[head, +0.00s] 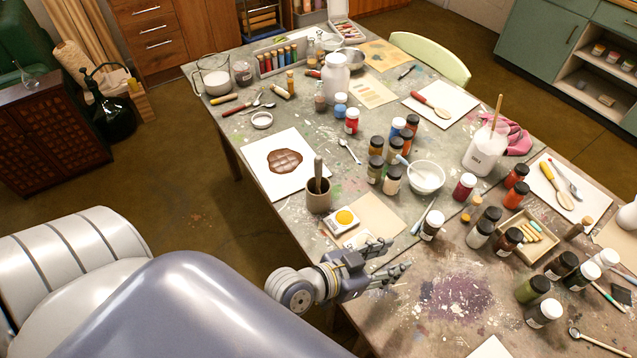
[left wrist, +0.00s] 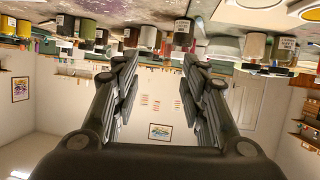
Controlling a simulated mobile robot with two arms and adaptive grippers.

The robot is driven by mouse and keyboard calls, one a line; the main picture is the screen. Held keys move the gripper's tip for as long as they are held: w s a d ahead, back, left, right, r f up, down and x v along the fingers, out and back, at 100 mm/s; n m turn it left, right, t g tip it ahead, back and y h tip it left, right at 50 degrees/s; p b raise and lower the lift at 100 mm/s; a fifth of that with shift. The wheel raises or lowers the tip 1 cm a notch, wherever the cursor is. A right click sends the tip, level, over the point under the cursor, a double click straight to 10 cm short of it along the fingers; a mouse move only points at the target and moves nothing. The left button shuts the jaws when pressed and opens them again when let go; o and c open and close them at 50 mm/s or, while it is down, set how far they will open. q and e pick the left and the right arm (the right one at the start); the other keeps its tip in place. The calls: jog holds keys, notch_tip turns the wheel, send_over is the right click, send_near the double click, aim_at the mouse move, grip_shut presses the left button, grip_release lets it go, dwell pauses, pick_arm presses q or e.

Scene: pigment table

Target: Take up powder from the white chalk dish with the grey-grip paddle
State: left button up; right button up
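A white bowl (head: 426,178) with white contents stands mid-table among the jars; a pale handle leans on its rim. It may be the white chalk dish, but I cannot be sure. A slim tool with a grey-blue grip (head: 567,174) lies on white paper at the right; I cannot tell whether it is the grey-grip paddle. My left gripper (head: 391,261) is over the table's near edge, left of the purple stain and apart from both. In the left wrist view the fingers (left wrist: 159,75) are spread with nothing between them. My right gripper is not in view.
Jars crowd the table (head: 400,325), including a dark-labelled jar (head: 432,225) near my left gripper. A yellow pigment dish (head: 345,218) and a grey-brown pot (head: 319,195) stand left of it. The purple-stained area (head: 458,300) is clear.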

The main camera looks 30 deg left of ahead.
pick_arm(q)
jog(key=w+a+r+n+t+y, duration=0.1)
jog(key=w+a+r+n+t, duration=0.1)
jog(key=w+r+t, duration=0.2)
jog(key=n+y, duration=0.9)
jog(key=y, duration=0.6)
send_near(318, 173)
jog(key=w, duration=0.1)
jog(key=shift+g, duration=0.3)
jog(key=p+x, duration=0.1)
jog(key=x, duration=0.4)
jog(key=shift+w+d, duration=0.1)
jog(key=shift+w, duration=0.05)
jog(key=shift+w+a+r+p, duration=0.15)
jog(key=shift+w+a+p, duration=0.1)
jog(key=shift+p, duration=0.05)
jog(key=x, duration=0.3)
jog(key=shift+w+a+p, duration=0.15)
jog(key=shift+a+p, duration=0.2)
jog(key=shift+a, duration=0.05)
jog(key=shift+w+a, duration=0.2)
jog(key=shift+w, duration=0.15)
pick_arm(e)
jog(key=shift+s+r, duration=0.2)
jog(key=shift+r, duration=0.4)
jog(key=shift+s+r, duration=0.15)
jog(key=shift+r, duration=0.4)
